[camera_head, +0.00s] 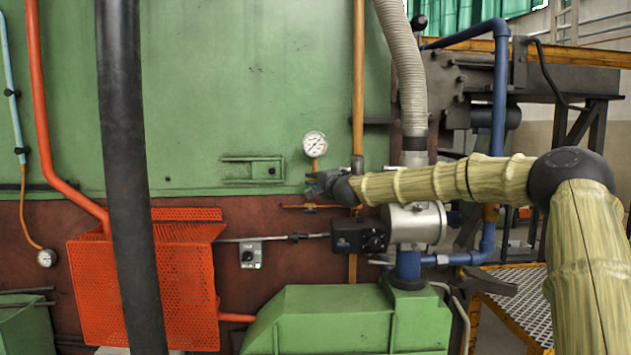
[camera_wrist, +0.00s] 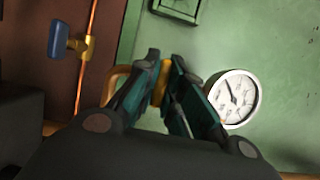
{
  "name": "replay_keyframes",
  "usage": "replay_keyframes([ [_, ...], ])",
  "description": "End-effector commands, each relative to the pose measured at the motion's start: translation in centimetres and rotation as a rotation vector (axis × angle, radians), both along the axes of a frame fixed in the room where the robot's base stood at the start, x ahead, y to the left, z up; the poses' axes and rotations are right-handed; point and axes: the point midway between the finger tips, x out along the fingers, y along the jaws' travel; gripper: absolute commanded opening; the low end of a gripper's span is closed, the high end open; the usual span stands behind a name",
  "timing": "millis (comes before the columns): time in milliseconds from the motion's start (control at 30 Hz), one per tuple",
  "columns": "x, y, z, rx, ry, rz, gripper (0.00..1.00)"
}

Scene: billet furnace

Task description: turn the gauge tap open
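The round white gauge (camera_head: 315,145) sits on a short brass stem against the green furnace wall. It also shows right of my fingers in the wrist view (camera_wrist: 234,97). My gripper (camera_head: 314,184) is just below the gauge. In the wrist view my gripper (camera_wrist: 165,75) has its fingers close together, with a yellow-brass piece, seemingly the gauge tap (camera_wrist: 160,82), filling the gap between them. The fingers hide most of this piece, and its turn angle cannot be told.
A second tap with a blue handle (camera_wrist: 60,40) sits on a copper pipe (camera_wrist: 88,35) beside the gripper. A steel cylinder (camera_head: 418,222) and a black control box (camera_head: 357,236) lie below my forearm. An orange mesh guard (camera_head: 170,280) stands at left.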

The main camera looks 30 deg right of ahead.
Motion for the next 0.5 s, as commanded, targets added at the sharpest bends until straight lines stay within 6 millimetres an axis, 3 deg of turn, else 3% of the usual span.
replay_keyframes([
  [500,0.00,0.03,0.14,-0.127,0.080,-0.001,0.00],
])
